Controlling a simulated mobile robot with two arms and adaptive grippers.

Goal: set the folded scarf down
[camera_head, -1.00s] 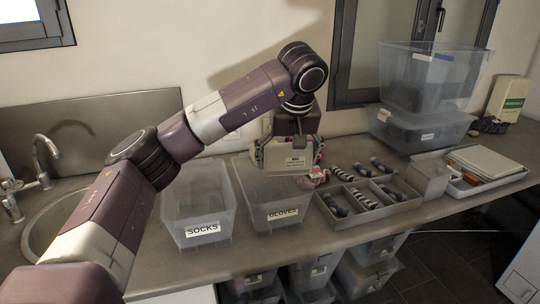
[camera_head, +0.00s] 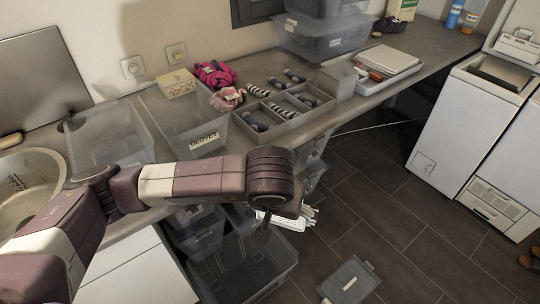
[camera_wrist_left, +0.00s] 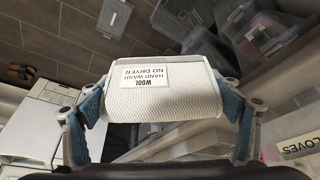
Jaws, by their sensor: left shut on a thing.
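The folded scarf (camera_wrist_left: 180,104) is a whitish, ribbed, rolled-looking bundle with a label reading "WOOL HAND WASH NO DRYER". My left gripper (camera_wrist_left: 160,98) is shut on it, with a blue-padded finger at each end. In the head view the scarf (camera_head: 282,223) shows as a pale strip under my left wrist, in front of the counter and below its top. My arm hides most of the gripper there. It appears held in the air near the open lower bin (camera_head: 283,262). My right gripper is not in view.
On the counter (camera_head: 345,108) stand a clear bin marked GLOVES (camera_head: 204,143), another clear bin (camera_head: 110,140) and a divided tray (camera_head: 283,125) of rolled socks. Magenta cloth (camera_head: 215,74) lies behind. A lid (camera_head: 350,281) lies on the floor (camera_head: 400,210). Washers stand right.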

